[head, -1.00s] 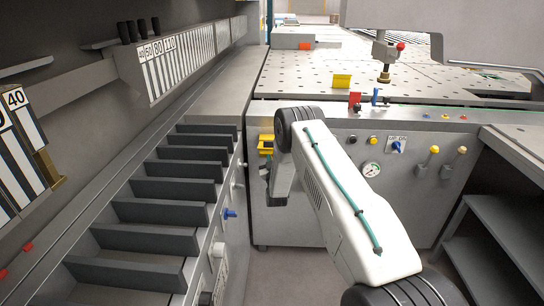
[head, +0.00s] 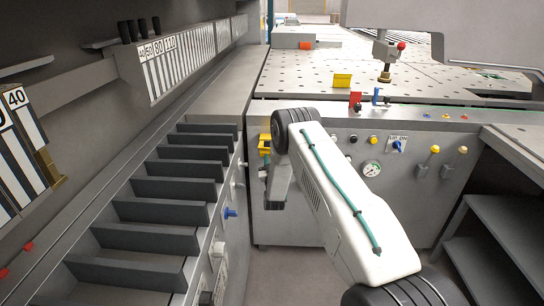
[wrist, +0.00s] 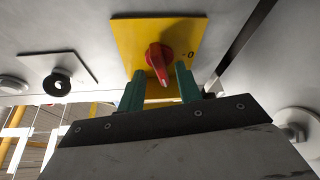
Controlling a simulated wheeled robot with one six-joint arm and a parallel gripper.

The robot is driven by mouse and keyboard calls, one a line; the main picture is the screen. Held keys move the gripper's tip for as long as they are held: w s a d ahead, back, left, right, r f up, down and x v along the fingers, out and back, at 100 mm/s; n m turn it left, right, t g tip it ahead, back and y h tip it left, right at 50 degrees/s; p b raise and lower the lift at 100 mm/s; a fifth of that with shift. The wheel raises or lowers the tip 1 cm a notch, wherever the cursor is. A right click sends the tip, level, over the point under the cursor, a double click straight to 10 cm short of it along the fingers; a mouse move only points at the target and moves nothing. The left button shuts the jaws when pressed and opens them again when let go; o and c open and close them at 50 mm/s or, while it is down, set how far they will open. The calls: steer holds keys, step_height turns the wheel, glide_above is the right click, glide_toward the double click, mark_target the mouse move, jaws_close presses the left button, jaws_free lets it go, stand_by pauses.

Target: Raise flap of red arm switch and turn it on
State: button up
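In the wrist view a red rotary switch (wrist: 158,57) sits on a yellow plate (wrist: 190,29) with a "0" mark at its right. Its handle points down in the picture. My gripper (wrist: 159,72) has two green fingers apart, one on each side of the red handle. I cannot tell whether they touch it. No separate flap can be made out. In the head view a yellow part (head: 265,139) shows on the grey cabinet's left end, left of my wrist. My arm hides much of that area, and the fingers are not clear there.
A black round knob (wrist: 60,83) on a square plate is left of the switch in the wrist view. The cabinet front (head: 330,225) carries a gauge (head: 371,169) and several buttons. The slotted rack (head: 160,215) stands close at the left.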

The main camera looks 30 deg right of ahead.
steer(key=v, duration=0.6)
steer(key=shift+s, duration=0.2)
steer(key=shift+a+f, duration=0.1)
